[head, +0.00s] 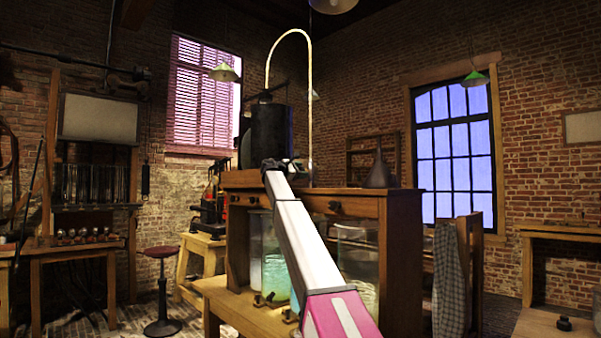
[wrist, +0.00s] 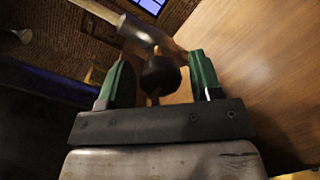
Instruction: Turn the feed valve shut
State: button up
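In the wrist view, a dark round knob (wrist: 160,76) on a short brass-coloured stem shows between the two green fingers of my gripper (wrist: 160,82); it looks like the feed valve's handle. The fingers are apart, one on each side of the knob, with narrow gaps seen; I cannot tell whether either touches it. In the head view, my gripper (head: 276,165) is at the top of the wooden cabinet (head: 404,265), by the foot of a black cylindrical tank (head: 270,133). The valve is not clearly seen there, being small and partly behind my arm.
A pale arched tube (head: 290,33) rises over the tank. A grey flask (head: 379,170) stands on the cabinet top; glass jars (head: 357,265) stand inside below.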

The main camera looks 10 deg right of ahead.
jog(key=c, duration=0.7)
jog(key=shift+o, duration=0.2)
jog(key=m, duration=0.3)
jog(key=shift+m, duration=0.4)
jog(key=m+y, duration=0.1)
jog(key=m, duration=0.3)
jog(key=shift+f, duration=0.1)
jog(key=m, duration=0.4)
jog(key=shift+s+y, duration=0.1)
jog(key=shift+y, duration=0.2)
jog(key=shift+m+t, duration=0.3)
jog(key=shift+m, duration=1.4)
